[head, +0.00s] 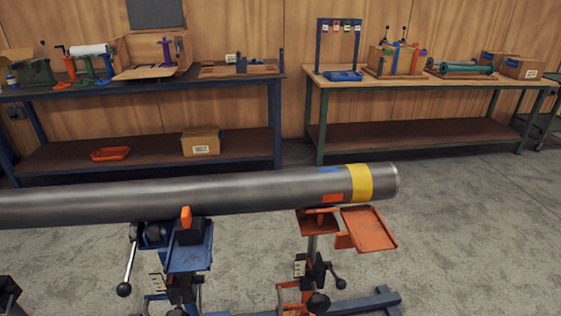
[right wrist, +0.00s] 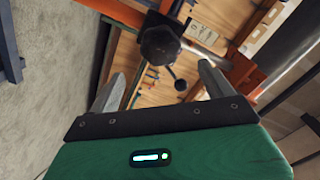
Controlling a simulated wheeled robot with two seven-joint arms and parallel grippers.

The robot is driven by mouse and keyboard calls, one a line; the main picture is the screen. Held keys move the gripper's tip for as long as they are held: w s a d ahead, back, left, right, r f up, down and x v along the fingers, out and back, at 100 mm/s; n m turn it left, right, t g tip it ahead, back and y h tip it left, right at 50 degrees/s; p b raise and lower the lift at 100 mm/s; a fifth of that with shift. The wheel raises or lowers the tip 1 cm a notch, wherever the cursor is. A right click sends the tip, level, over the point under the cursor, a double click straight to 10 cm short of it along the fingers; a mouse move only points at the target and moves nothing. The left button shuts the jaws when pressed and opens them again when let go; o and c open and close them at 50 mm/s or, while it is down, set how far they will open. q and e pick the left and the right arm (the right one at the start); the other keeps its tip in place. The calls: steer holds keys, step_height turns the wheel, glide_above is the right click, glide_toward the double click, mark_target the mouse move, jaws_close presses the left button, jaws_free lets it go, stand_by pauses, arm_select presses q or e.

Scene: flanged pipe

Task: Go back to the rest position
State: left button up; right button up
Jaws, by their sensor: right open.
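A long grey metal pipe (head: 230,196) lies level across the head view, with a yellow band, an orange patch and a blue patch near its right end. It rests on a blue stand (head: 188,250) and an orange stand (head: 318,225). Neither of my grippers shows in the head view. In the right wrist view my right gripper (right wrist: 160,85) has its two grey fingers wide apart. Nothing is between the fingertips in contact with them. A black knob (right wrist: 160,44) shows beyond and between them, along with an orange part of a stand.
An orange tray (head: 369,229) sticks out beside the orange stand. Behind the pipe are a blue-framed bench (head: 150,88) and a green-framed bench (head: 420,82), both holding tools and boxes. A cardboard box (head: 201,141) sits on the left lower shelf. Grey floor (head: 470,240) is clear at right.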

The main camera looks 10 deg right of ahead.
steer(key=s+a+f+n+g+y, duration=0.4)
steer(key=s+f+n+g, duration=0.1)
steer(key=f+n+g, duration=0.3)
arm_select(q)
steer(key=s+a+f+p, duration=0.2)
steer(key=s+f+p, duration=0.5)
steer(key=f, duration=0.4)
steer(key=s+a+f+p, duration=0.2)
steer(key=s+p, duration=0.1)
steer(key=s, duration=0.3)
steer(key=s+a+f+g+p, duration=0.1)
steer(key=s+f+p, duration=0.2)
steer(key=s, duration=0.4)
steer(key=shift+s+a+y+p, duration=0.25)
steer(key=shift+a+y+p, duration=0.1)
steer(key=shift+p, duration=0.35)
arm_select(e)
steer(key=s+d+f+n+g+h, duration=0.1)
steer(key=s+d+f+g, duration=0.2)
steer(key=s+f, duration=0.4)
steer(key=s+d+f+n+g+h, duration=0.2)
steer(key=s+d+f, duration=0.4)
steer(key=s, duration=0.8)
steer(key=s+d+f+n+g+h, duration=0.1)
steer(key=s+d+f+g, duration=0.3)
steer(key=s+f, duration=0.4)
steer(key=s, duration=0.3)
steer(key=shift+s+d+n+h, duration=0.15)
steer(key=shift+s+n+h, duration=0.15)
steer(key=shift+n, duration=0.1)
